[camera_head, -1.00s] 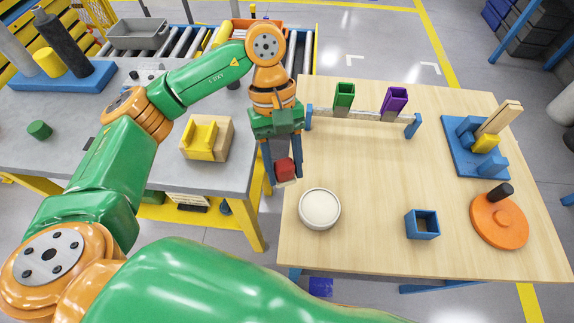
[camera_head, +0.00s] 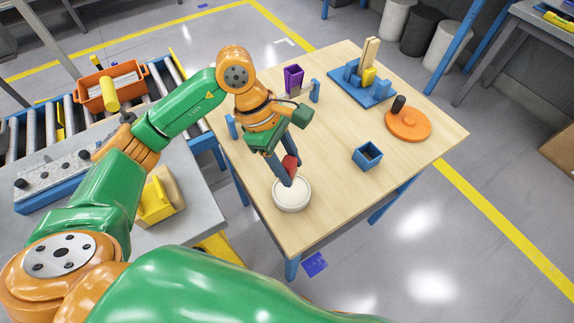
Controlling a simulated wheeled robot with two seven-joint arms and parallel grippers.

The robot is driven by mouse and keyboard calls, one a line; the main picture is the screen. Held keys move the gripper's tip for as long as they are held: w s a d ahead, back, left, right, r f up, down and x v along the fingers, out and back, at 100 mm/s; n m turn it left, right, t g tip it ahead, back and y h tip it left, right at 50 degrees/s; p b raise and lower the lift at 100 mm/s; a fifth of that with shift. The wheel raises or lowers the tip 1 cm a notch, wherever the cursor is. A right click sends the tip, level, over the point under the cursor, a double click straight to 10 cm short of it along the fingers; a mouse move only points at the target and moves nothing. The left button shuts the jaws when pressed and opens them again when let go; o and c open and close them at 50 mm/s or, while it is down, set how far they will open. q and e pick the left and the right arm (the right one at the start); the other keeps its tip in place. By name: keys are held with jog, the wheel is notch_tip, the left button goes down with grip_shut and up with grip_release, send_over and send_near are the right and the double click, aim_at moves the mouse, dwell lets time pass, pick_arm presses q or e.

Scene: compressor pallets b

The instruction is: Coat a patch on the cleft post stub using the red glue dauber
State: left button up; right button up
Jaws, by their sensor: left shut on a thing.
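My left gripper (camera_head: 287,172) is shut on the red glue dauber (camera_head: 291,163), of which a small red part shows between the fingers. Both are at the round white dish (camera_head: 291,202) near the table's front left edge. The dauber's lower end is over the dish, and I cannot tell whether it touches the inside. A pale wooden upright split by a gap, which looks like the cleft post stub (camera_head: 369,52), stands in a blue fixture (camera_head: 380,97) at the far side of the table. My right gripper is not in view.
A purple cup (camera_head: 293,79) stands at a rack partly hidden by my left arm. A blue square holder (camera_head: 368,155) and an orange disc with a black knob (camera_head: 408,124) stand on the right. The table's middle is clear. A grey bench (camera_head: 195,208) is on the left.

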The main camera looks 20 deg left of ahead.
pick_arm(q)
jog(key=shift+d, duration=0.15)
jog(key=shift+w+d+f, duration=0.1)
jog(key=shift+f, duration=0.15)
notch_tip(320, 180, down, 6)
jog(key=b, duration=0.3)
jog(key=shift+w+r+b, duration=0.15)
jog(key=shift+b, duration=0.25)
jog(key=shift+f+b, duration=0.45)
dwell(0.3)
jog(key=shift+f+b, duration=0.1)
jog(key=shift+b, duration=0.2)
dwell(1.1)
